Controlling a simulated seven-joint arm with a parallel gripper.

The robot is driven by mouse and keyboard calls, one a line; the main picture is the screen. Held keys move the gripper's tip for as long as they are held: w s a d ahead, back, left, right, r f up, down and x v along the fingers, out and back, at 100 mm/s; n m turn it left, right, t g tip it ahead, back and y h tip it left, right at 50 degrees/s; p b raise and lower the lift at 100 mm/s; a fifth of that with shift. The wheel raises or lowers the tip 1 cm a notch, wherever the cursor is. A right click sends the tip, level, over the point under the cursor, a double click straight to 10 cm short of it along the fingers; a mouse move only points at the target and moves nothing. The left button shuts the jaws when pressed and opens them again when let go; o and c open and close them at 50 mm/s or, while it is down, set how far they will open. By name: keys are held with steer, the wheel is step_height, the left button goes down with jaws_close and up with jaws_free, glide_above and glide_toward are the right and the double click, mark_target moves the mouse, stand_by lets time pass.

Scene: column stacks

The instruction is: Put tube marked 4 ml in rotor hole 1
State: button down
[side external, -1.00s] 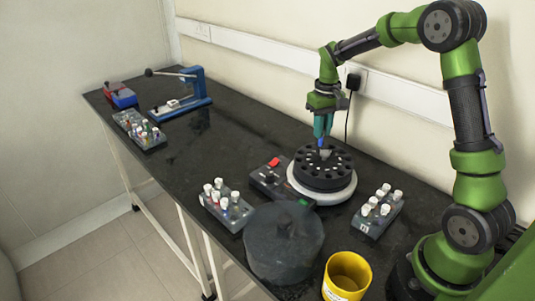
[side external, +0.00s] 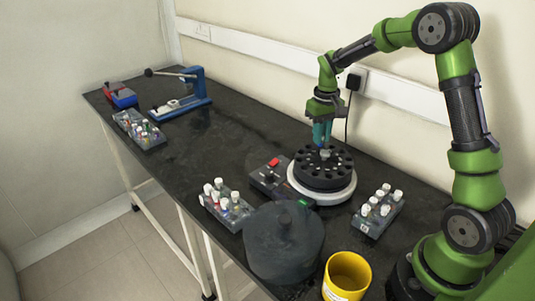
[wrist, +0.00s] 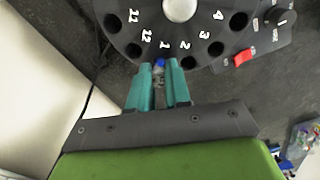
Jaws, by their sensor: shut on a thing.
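The black rotor (side external: 322,182) sits on a white round base and has numbered holes around its rim. In the wrist view the rotor (wrist: 150,20) shows its white numbers and a pale central knob. My gripper (side external: 322,144) is over the far edge of the rotor, fingers pointing down. In the wrist view my gripper (wrist: 160,72) is shut on a small tube with a blue top (wrist: 159,63), in line with the number 1. The fingers hide most of the tube, so its marking and how deep it sits cannot be read. Hole 2 (wrist: 188,62) looks dark and empty.
A white-capped tube rack (side external: 377,211) stands right of the rotor, another rack (side external: 226,206) to the left front. A dark round lid (side external: 283,245) and a yellow cup (side external: 346,277) are in front. A control box with a red switch (side external: 273,162) adjoins the rotor.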

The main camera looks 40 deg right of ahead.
steer(key=shift+f, duration=0.35)
steer(key=c, duration=0.7)
jaws_free()
steer(key=shift+r, duration=0.1)
steer(key=shift+r, duration=2.95)
